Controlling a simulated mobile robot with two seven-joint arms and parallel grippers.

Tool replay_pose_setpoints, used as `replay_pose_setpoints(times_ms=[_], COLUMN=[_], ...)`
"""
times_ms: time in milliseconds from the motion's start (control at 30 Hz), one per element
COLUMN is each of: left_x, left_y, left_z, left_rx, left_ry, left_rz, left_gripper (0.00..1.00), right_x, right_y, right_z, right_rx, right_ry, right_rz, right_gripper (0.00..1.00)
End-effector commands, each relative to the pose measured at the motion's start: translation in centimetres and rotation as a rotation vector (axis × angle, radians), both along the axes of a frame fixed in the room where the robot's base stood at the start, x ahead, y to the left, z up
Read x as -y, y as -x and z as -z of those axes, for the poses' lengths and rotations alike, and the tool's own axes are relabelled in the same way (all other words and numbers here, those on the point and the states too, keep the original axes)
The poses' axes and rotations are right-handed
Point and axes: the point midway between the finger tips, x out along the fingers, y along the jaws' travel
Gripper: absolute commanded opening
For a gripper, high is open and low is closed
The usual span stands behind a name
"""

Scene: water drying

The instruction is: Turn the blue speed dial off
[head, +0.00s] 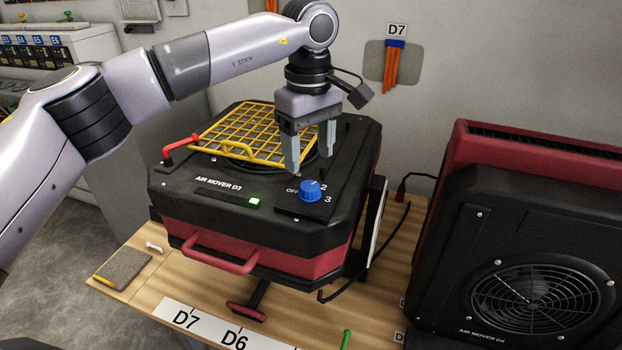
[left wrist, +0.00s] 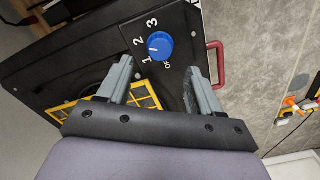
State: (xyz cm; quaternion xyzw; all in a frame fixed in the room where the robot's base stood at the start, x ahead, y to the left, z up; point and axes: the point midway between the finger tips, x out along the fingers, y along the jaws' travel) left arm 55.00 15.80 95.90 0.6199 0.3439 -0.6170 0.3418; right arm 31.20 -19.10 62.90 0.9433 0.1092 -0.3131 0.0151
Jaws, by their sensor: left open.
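The blue speed dial (head: 312,190) sits on the top front panel of the air mover D3 (head: 180,197), with OFF to its left and 2 and 3 to its right. In the left wrist view the blue dial (left wrist: 160,46) shows a white mark on the side of 1 and 2; I cannot tell exactly which number it points at. My left gripper (head: 310,160) is open and empty, pointing down above the panel just behind the dial. In the left wrist view its fingertips (left wrist: 158,68) are spread, with the dial just beyond them. My right gripper is not in view.
A green light (head: 254,203) glows on the front panel. A yellow grille (head: 225,135) and red latch (head: 180,147) lie behind the dial. The red and black air mover D4 (head: 460,230) stands at the right. The wooden bench (head: 200,285) carries small items.

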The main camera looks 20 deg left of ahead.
Motion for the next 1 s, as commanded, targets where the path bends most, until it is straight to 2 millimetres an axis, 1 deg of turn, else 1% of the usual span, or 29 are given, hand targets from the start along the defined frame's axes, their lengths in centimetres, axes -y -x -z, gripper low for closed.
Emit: replay_pose_setpoints(times_ms=[33,200,400,500,733,767,800,867,900,933,1000], left_x=[-0.1,0.0,0.1,0.1,0.1,0.1,0.1,0.1,0.1,0.1,0.1], left_y=[0.0,0.1,0.1,0.1,0.1,0.1,0.1,0.1,0.1,0.1,0.1], left_z=[0.9,3.7,5.8,6.2,6.3,6.3,6.3,6.3,6.3,6.3,6.3], left_rx=[-0.004,-0.004,-0.003,-0.002,-0.001,-0.001,-0.001,-0.001,-0.002,-0.003,-0.003], left_ry=[-0.001,0.001,0.003,0.003,0.004,0.004,0.004,0.004,0.003,0.004,0.004], left_rz=[0.000,-0.001,-0.001,-0.001,-0.001,-0.001,-0.001,-0.001,-0.001,-0.001,-0.001], left_gripper=[0.65,0.65,0.65,0.65,0.65,0.58,0.45,0.26,0.13,0.09,0.09], right_x=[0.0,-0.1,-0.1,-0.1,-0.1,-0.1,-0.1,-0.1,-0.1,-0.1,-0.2], right_y=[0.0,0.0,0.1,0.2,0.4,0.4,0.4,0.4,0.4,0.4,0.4], right_z=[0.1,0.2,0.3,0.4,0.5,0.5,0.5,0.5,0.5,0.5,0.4], right_rx=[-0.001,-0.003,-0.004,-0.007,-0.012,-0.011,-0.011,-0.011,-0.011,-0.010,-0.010], right_ry=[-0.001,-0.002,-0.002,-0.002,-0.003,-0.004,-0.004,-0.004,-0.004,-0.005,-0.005], right_rz=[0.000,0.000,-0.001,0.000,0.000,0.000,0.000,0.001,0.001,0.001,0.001], right_gripper=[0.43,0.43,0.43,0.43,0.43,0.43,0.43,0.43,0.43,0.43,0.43])
